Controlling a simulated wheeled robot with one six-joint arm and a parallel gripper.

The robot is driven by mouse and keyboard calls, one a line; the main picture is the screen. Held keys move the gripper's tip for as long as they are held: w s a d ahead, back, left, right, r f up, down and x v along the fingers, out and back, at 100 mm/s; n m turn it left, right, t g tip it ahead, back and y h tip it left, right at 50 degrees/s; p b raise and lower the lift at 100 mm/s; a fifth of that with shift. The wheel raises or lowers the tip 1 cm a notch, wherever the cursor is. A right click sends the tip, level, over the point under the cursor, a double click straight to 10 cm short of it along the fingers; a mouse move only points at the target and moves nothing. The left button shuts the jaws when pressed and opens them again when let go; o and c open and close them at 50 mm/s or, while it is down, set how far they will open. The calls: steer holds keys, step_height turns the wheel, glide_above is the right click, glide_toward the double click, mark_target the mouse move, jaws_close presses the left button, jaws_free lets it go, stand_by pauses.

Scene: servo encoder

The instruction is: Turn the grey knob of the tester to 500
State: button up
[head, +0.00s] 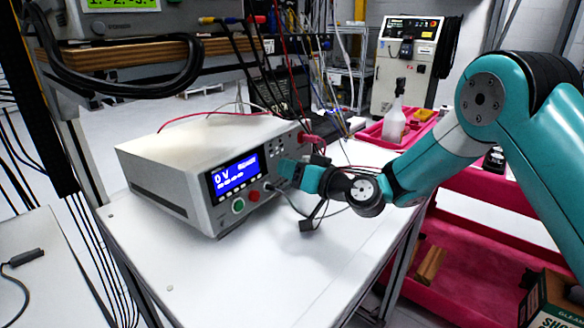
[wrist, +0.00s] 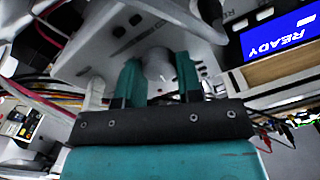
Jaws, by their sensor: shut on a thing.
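The tester (head: 190,150) is a light grey box standing on the white table. Its blue display (head: 236,177) reads 0 V with smaller text beside it. In the wrist view the display (wrist: 279,38) appears upside down and shows READY. The grey knob (wrist: 157,65) sits on the tester's front panel between my two teal fingers. My gripper (wrist: 160,68) is shut on the knob, one finger on each side. In the head view my gripper (head: 284,171) reaches the panel from the right and hides the knob.
A green button (head: 239,206) and a red button (head: 254,196) are on the panel below the display. Red and black leads (head: 313,140) hang at the tester's right side. A spray bottle (head: 394,122) stands in a pink tray behind.

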steer(key=shift+m+h+p, duration=0.4)
steer(key=shift+m+p, duration=1.55)
steer(key=shift+m, duration=1.45)
steer(key=shift+m+h+p, duration=0.4)
steer(key=shift+m+p, duration=1.5)
steer(key=shift+m, duration=1.5)
steer(key=o, duration=0.9)
